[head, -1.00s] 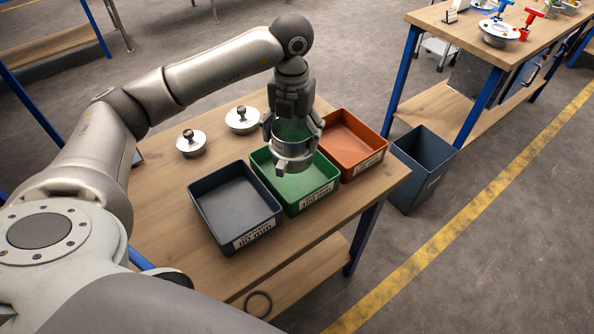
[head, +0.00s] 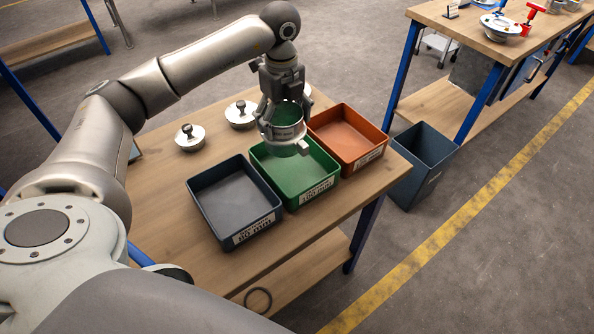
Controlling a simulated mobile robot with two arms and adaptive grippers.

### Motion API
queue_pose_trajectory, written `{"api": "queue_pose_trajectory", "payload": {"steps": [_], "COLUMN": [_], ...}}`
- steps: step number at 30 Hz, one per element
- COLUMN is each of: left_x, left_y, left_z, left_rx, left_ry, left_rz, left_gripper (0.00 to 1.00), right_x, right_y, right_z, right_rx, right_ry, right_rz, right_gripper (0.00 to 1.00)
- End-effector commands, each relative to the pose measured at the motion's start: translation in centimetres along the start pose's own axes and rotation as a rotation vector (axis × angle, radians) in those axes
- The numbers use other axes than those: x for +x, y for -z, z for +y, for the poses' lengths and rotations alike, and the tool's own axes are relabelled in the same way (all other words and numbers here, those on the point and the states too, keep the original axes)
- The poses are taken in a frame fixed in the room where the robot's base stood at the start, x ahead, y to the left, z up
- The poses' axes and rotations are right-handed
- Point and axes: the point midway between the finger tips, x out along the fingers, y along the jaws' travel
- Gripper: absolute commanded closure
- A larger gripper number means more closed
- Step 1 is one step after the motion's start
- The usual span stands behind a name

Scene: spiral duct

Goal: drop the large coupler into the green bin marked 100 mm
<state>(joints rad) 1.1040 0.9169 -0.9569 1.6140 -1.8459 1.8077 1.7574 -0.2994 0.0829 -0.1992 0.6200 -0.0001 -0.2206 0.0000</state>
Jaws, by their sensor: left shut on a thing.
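The large coupler (head: 286,133) is a silvery metal ring, held upright in my left gripper (head: 284,122). The gripper points down and is shut on it. The coupler hangs over the back part of the green bin (head: 318,201), which is marked 100 mm on its front label. The coupler looks to be above the bin's rim, though the exact height is hard to tell. It covers part of the bin's back wall. The bin's visible floor is empty. My right gripper is not in view.
A dark blue-grey bin (head: 237,235) stands left of the green one, and an orange bin (head: 366,160) stands right of it. Several knobbed metal lids (head: 190,138) sit behind on the wooden table (head: 160,195). A tall dark waste bin (head: 424,165) stands on the floor at right.

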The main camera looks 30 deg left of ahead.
Motion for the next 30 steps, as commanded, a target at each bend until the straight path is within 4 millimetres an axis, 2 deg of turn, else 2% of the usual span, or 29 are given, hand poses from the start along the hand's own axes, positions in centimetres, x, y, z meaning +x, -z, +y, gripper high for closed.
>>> {"api": "queue_pose_trajectory", "payload": {"steps": [1,6,16,17,21,30], "left_x": [1.2,2.8,3.1,3.1,3.1,3.2], "left_y": [0.0,0.0,0.0,0.0,0.0,0.0], "left_z": [0.0,0.0,0.0,0.0,0.0,0.0], "left_rx": [0.0,0.001,0.001,0.001,0.001,0.002], "left_ry": [0.0,0.001,0.001,0.001,0.001,0.0], "left_rz": [0.0,0.0,0.0,0.0,0.0,0.0], "left_gripper": [0.48,0.48,0.48,0.17,0.0,0.0], "right_x": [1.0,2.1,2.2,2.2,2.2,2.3], "right_y": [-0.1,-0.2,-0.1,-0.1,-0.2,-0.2], "right_z": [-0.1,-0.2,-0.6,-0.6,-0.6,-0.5], "right_rx": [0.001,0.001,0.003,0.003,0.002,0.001], "right_ry": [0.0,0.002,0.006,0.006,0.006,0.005], "right_rz": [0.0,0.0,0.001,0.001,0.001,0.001], "right_gripper": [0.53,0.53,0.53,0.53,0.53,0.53]}}
